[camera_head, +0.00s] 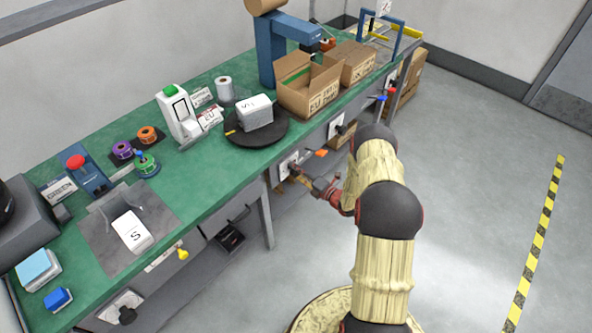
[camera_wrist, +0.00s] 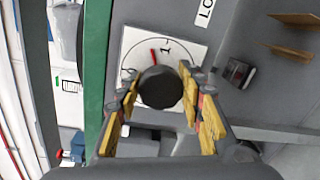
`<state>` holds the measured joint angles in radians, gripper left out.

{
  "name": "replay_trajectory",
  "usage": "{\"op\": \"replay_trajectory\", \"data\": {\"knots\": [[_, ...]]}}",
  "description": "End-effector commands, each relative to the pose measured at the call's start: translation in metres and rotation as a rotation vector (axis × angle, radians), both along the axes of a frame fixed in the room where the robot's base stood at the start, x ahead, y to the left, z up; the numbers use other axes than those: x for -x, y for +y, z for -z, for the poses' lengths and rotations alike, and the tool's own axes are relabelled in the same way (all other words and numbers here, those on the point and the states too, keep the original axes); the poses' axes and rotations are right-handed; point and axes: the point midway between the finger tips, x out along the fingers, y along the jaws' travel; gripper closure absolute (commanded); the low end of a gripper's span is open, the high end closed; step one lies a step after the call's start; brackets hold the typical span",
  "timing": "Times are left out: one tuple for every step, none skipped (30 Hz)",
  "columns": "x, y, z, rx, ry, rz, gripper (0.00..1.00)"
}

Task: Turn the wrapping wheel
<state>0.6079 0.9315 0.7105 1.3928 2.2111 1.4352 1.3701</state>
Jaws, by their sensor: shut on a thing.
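A round black knob (camera_wrist: 160,88) sits on a white dial plate (camera_wrist: 139,43) with a red mark and a "1". The plate also shows in the head view (camera_head: 289,163), on the bench's front face. My gripper (camera_wrist: 161,82) has its yellow-padded fingers on both sides of the knob, shut on it. In the head view my gripper (camera_head: 305,181) reaches the bench front, and the knob is hidden there. Above it on the bench is a black round turntable (camera_head: 268,136) bearing a white box marked "S" (camera_head: 255,113). I cannot tell which of these is the wrapping wheel.
The green bench (camera_head: 205,170) carries open cardboard boxes (camera_head: 308,97), a blue stand (camera_head: 271,55) and tape rolls (camera_head: 147,135). Another dial plate (camera_head: 336,127) is farther along the front. Grey floor right of my arm is clear up to a yellow-black strip (camera_head: 540,230).

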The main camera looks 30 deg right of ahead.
Motion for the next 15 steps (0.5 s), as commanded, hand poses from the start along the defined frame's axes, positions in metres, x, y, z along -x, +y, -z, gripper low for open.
{"op": "replay_trajectory", "data": {"knots": [[0.0002, -0.0014, 0.0005, -0.038, 0.016, 0.003, 0.88], [0.0003, -0.0013, 0.0007, -0.063, 0.025, 0.003, 0.88], [0.0004, -0.0011, 0.0009, -0.095, 0.037, 0.003, 0.88], [0.0004, -0.001, 0.0011, -0.12, 0.046, 0.002, 0.88], [0.0005, -0.0009, 0.0012, -0.142, 0.054, 0.003, 0.88], [0.0006, -0.0008, 0.0013, -0.173, 0.065, 0.002, 0.88], [0.0006, -0.0008, 0.0015, -0.193, 0.073, 0.003, 0.88], [0.0006, -0.0008, 0.0015, -0.213, 0.08, 0.003, 0.88], [0.0006, -0.0008, 0.0015, -0.239, 0.089, 0.003, 0.88], [0.0006, -0.0008, 0.0015, -0.258, 0.095, 0.003, 0.88], [0.0006, -0.0007, 0.0017, -0.273, 0.102, 0.003, 0.88], [0.0006, -0.0006, 0.0018, -0.295, 0.11, 0.002, 0.88], [0.0007, -0.0006, 0.0019, -0.31, 0.115, 0.003, 0.88], [0.0007, -0.0005, 0.0021, -0.324, 0.12, 0.002, 0.88], [0.0008, -0.0003, 0.0022, -0.34, 0.127, 0.001, 0.88]]}}
